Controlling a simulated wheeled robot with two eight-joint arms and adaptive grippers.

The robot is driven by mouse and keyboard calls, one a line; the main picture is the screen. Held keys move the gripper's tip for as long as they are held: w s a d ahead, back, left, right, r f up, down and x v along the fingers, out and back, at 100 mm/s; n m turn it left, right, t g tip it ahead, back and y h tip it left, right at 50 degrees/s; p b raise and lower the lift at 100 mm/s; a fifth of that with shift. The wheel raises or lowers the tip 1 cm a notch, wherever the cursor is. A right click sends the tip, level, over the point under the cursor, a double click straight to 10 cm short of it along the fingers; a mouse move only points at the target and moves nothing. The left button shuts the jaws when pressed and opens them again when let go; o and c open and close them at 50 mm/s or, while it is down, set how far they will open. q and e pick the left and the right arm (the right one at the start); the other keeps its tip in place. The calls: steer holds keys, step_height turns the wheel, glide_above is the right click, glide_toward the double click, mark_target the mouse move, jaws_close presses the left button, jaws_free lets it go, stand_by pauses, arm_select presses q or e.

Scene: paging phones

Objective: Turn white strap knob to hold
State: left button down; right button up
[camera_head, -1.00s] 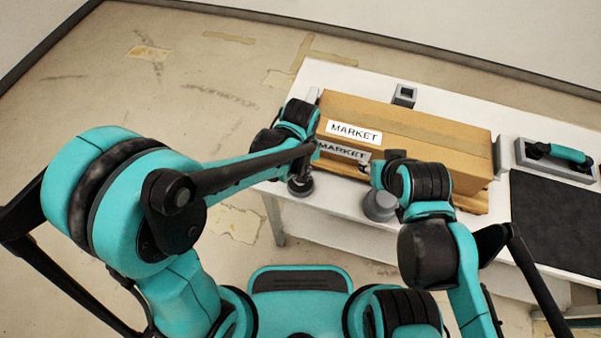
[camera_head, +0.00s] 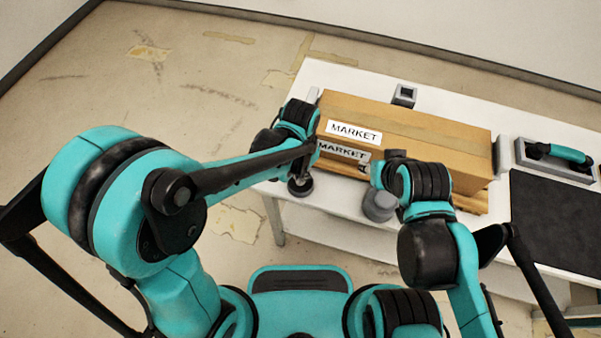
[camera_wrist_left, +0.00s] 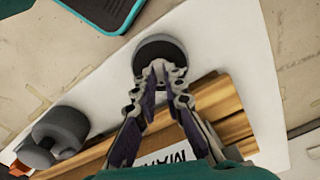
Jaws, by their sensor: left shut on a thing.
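A dark round knob (camera_head: 300,190) stands at the front left edge of the white table, beside the cardboard box. It also shows in the left wrist view (camera_wrist_left: 160,50). My left gripper (camera_head: 302,179) is shut on this knob, with its fingertips (camera_wrist_left: 160,70) together at the knob's near side in the wrist view. A second, grey knob (camera_head: 379,206) stands farther right along the front edge. My right gripper (camera_head: 366,169) is by the box front, near the grey knob; its fingers are too small and hidden to read. I cannot make out any hold marking.
The cardboard box (camera_head: 430,130) with MARKET labels sits on a wooden pallet (camera_head: 470,203) on the white table (camera_head: 450,98). A small grey block (camera_head: 404,95) stands behind it. A dark mat (camera_head: 555,220) and a teal-handled grey fixture (camera_head: 556,158) lie to the right.

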arm_select(q)
steer(key=shift+m, duration=2.3)
steer(key=c, duration=1.6)
jaws_free()
step_height(320, 180, up, 12)
steer(key=shift+a, duration=0.1)
